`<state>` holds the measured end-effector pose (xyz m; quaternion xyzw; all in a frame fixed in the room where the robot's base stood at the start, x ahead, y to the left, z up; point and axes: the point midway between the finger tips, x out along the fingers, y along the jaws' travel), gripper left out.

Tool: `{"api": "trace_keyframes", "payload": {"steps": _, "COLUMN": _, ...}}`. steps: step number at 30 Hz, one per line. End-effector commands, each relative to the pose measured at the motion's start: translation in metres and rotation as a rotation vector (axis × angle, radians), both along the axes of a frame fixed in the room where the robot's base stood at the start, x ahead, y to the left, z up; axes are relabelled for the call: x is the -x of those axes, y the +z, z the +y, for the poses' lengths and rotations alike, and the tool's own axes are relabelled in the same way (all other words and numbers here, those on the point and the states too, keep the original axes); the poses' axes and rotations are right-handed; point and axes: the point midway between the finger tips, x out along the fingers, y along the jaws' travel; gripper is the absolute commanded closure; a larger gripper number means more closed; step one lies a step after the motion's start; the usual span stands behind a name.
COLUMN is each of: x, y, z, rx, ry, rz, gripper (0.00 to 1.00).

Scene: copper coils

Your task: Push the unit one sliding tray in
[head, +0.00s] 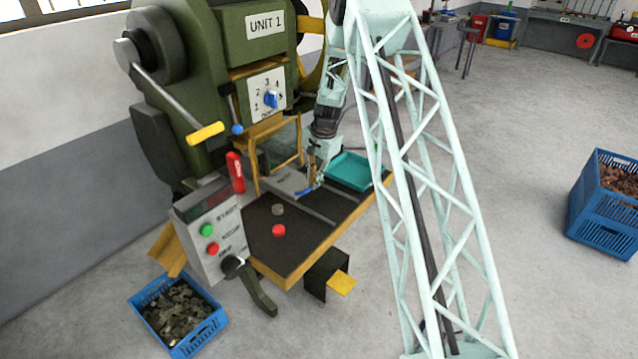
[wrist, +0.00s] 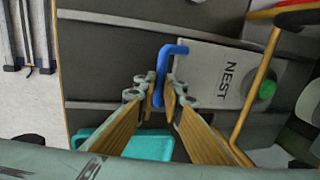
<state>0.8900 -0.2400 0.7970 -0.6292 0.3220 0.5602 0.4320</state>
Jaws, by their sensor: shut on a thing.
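The unit one machine (head: 222,75) is a green press marked UNIT 1, at the left of the head view. Its sliding tray, a grey plate marked NEST (wrist: 222,75), lies on the dark work table (head: 262,262) between rails. The plate also shows in the head view (head: 285,182), partly under the yellow guard frame. A blue hooked handle (wrist: 163,62) stands at the plate's edge. My gripper (wrist: 166,98) is shut on the blue handle, its fingers on both sides of it.
A teal tray (head: 349,171) sits on the table beside my gripper. A red button (head: 279,230) and a small grey disc (head: 278,209) are on the table's front part. The yellow guard frame (wrist: 258,80) stands close to the plate. A green round thing (wrist: 267,90) is on the plate.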

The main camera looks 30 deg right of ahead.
Motion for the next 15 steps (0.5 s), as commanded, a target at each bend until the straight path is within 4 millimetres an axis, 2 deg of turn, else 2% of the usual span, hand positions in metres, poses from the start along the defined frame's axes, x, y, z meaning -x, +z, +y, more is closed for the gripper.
{"api": "trace_keyframes", "payload": {"steps": 15, "x": -0.071, "y": 0.001, "z": 0.032, "rx": 0.001, "ry": 0.002, "rz": -0.003, "gripper": 1.0}}
